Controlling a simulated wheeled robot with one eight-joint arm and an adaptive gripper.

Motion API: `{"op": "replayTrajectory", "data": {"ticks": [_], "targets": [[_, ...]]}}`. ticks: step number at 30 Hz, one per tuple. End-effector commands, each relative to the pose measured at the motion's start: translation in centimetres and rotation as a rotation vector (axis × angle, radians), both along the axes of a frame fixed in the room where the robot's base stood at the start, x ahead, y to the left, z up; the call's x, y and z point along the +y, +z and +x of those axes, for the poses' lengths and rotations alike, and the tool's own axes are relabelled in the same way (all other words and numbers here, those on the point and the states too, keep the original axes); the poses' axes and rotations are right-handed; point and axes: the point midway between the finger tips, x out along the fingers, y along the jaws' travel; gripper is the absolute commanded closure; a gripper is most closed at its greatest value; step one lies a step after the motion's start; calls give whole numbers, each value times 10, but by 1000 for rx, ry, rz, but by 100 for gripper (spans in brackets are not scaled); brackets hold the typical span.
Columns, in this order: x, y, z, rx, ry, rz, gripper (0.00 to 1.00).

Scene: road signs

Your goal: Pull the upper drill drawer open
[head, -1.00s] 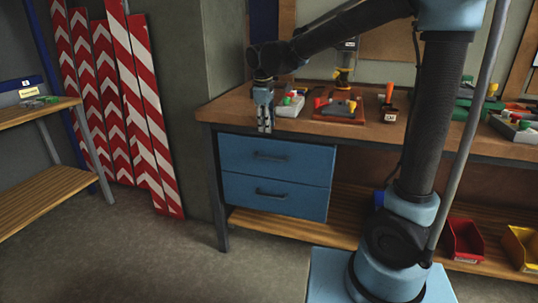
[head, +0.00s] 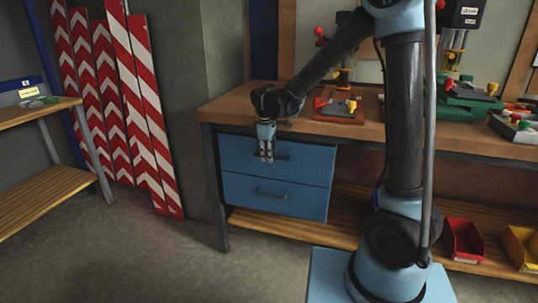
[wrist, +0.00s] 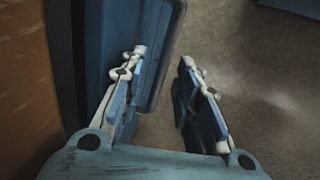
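The blue upper drawer (head: 312,164) sits under the bench top and looks closed, flush with the lower drawer (head: 310,203). Its dark handle (head: 284,157) is partly covered by my gripper (head: 266,157), which points down in front of the drawer face. In the wrist view my gripper (wrist: 163,57) has its two fingers apart. The left finger is over the blue drawer front (wrist: 168,30) and the right finger is over the floor.
The wooden bench top (head: 225,107) lies above the drawers, with an orange tool tray (head: 340,110) on it. A red bin (head: 463,240) and a yellow bin (head: 522,247) stand on the lower shelf. Striped boards (head: 150,110) lean at the left. The floor before the drawers is clear.

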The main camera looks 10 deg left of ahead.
Motion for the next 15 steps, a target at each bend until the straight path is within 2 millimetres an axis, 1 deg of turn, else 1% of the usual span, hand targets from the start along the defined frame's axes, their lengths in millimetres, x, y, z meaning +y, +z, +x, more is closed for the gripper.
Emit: {"op": "replayTrajectory", "data": {"ticks": [9, 11, 12, 13, 15], "targets": [[0, -2, 0, 0, 0, 0, 70], [0, -2, 0, 0, 0, 0, 84], [0, -2, 0, 0, 0, 0, 93], [0, -2, 0, 0, 0, 0, 100], [0, -2, 0, 0, 0, 0, 100]]}}
